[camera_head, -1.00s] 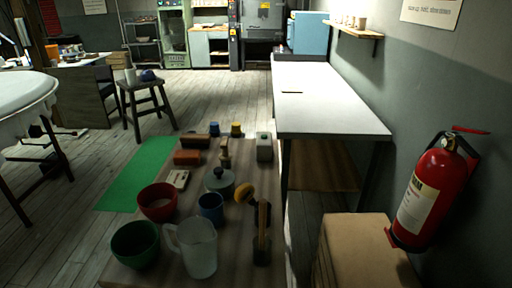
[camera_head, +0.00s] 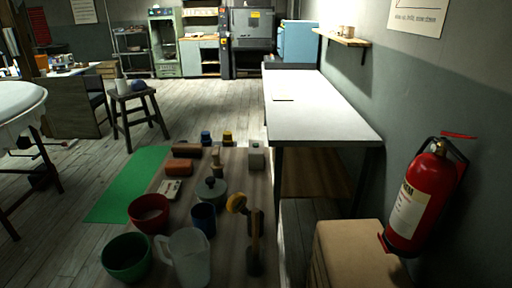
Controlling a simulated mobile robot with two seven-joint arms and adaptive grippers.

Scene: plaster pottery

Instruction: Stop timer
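I cannot tell for sure which object is the timer. A pale box with a dark green top (camera_head: 256,155) stands at the far right of the low wooden table (camera_head: 225,262). A small flat cream-coloured piece with dark marks (camera_head: 169,190) lies at the table's left side, behind the red bowl. Any display or button is too small to read. Neither of my grippers is in view.
The table also holds a green bowl (camera_head: 126,258), a red bowl (camera_head: 149,213), a clear jug (camera_head: 188,258), a blue cup (camera_head: 203,219) and a lidded pot (camera_head: 211,191). A white workbench (camera_head: 318,112), cardboard box (camera_head: 349,250) and fire extinguisher (camera_head: 422,198) stand to the right.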

